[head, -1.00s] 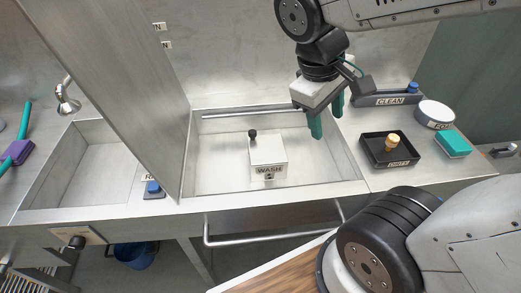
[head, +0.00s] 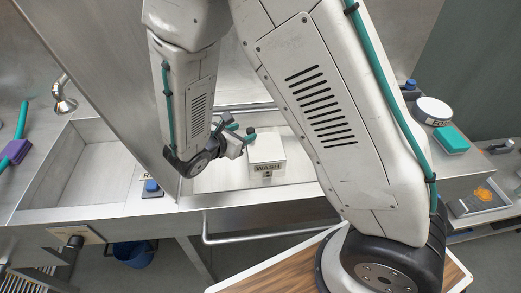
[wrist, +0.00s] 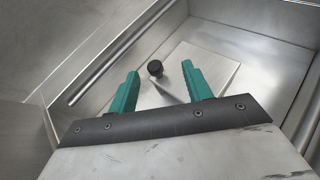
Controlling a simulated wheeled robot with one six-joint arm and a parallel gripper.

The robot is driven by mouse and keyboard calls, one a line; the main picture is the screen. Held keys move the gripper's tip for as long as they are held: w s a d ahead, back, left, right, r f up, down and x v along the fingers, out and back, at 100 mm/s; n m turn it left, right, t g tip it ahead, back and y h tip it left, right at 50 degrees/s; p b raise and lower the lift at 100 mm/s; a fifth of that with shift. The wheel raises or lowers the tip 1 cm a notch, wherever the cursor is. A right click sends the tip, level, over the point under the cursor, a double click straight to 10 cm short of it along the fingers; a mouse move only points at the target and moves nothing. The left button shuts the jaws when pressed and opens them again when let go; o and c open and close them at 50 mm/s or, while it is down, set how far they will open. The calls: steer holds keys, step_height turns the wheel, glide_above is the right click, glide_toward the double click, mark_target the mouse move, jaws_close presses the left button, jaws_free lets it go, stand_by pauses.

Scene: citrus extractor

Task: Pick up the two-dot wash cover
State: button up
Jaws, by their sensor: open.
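The wash cover (head: 266,150) is a pale, box-like piece labelled WASH, sitting in the right-hand basin. A small dark mark shows under its label, too small to count dots. A black round knob (wrist: 155,68) stands at its left side, and the cover's flat pale top (wrist: 205,68) shows in the wrist view. My gripper (head: 238,128) is open and empty, at the left of the cover in the head view. In the wrist view its teal fingers (wrist: 160,88) are spread, with the knob beyond and between their tips. No contact is visible.
A tall metal panel (head: 120,80) stands left of the basin, close to my forearm. The basin (head: 225,182) has raised walls and a rail at its back. A blue knob (head: 151,186) sits on the divider. A teal block (head: 451,139) lies at the right.

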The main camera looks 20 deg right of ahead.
mark_target(248, 132)
steer(key=w+d+f+n, duration=0.1)
steer(key=w+d+f, duration=0.1)
steer(key=w+d+f+n+t, duration=0.1)
steer(key=w+d+f, duration=0.1)
steer(key=f, duration=0.1)
steer(key=shift+w+d+f+y, duration=0.1)
steer(key=shift+w+f+y, duration=0.05)
steer(key=shift+w+y, duration=0.15)
jaws_close()
